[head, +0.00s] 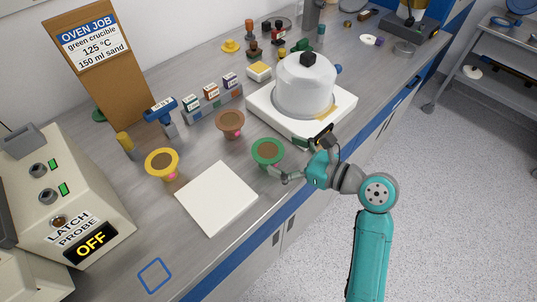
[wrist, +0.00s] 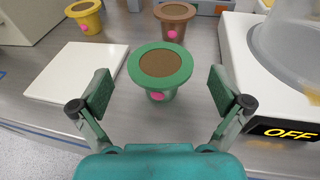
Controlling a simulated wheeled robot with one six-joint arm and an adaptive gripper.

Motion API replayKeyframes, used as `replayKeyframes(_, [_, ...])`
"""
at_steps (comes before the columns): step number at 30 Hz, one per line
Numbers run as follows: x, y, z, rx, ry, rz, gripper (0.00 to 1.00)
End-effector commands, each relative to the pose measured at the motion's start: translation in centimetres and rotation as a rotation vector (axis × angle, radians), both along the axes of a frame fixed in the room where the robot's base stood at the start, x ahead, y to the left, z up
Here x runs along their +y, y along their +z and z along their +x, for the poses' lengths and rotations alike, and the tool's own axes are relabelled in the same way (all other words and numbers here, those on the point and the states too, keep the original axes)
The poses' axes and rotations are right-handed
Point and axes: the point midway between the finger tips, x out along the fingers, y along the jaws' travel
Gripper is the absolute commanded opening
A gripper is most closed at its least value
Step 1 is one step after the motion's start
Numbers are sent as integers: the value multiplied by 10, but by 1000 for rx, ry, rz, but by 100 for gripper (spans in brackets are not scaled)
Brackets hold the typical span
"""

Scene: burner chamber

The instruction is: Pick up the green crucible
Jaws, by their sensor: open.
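The green crucible (head: 267,151) stands upright on the bench, filled with brown material. In the wrist view the green crucible (wrist: 160,68) has a wide green rim and a pink spot on its front. My gripper (wrist: 162,92) is open, with one finger on each side of the crucible and gaps to both. In the head view my gripper (head: 305,160) is at the crucible's right, low over the bench's front edge. Whether the fingertips reach fully past the crucible's body is hard to tell.
A brown crucible (head: 230,124) and a yellow crucible (head: 162,164) stand behind and left. A white square plate (head: 216,197) lies to the left. A white hotplate unit (head: 257,112) with a clear dome (head: 305,85) stands close on the right, its display reading OFF.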

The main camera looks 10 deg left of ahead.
Motion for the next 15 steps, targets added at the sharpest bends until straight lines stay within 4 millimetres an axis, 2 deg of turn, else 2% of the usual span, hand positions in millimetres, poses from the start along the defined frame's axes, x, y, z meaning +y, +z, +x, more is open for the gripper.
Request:
replayKeyframes(8, [27,-18,13,2,3,0,100])
replayKeyframes(15, [43,-20,22,-1,0,0,100])
